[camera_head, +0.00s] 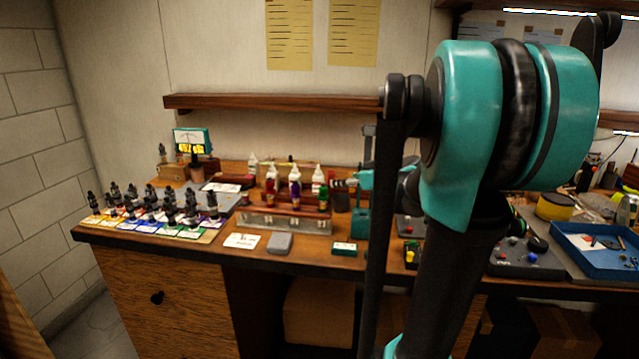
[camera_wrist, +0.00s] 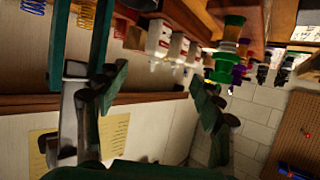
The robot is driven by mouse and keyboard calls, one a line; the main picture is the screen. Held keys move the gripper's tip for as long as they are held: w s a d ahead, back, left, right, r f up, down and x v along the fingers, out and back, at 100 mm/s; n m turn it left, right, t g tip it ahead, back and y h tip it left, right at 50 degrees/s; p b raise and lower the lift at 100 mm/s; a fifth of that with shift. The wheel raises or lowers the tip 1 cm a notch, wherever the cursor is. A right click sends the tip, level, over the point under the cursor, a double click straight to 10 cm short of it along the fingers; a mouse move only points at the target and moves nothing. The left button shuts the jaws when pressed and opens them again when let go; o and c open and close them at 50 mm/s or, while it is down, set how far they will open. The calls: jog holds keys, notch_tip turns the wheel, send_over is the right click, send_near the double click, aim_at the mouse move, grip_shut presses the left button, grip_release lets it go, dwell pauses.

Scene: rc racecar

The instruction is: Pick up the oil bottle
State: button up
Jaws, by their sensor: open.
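Several small bottles with pale nozzle tips stand on the wooden rack at the middle of the bench in the head view. I cannot tell which is the oil bottle.
A wooden shelf (camera_head: 270,102) runs above the bottles. A blue tray (camera_head: 598,250) lies at the right.

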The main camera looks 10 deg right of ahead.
aim_at(318, 181)
jog(key=shift+x, duration=8.95)
jog(key=shift+w+d+r, duration=0.15)
jog(key=shift+w+r, duration=0.05)
jog(key=c, duration=1.3)
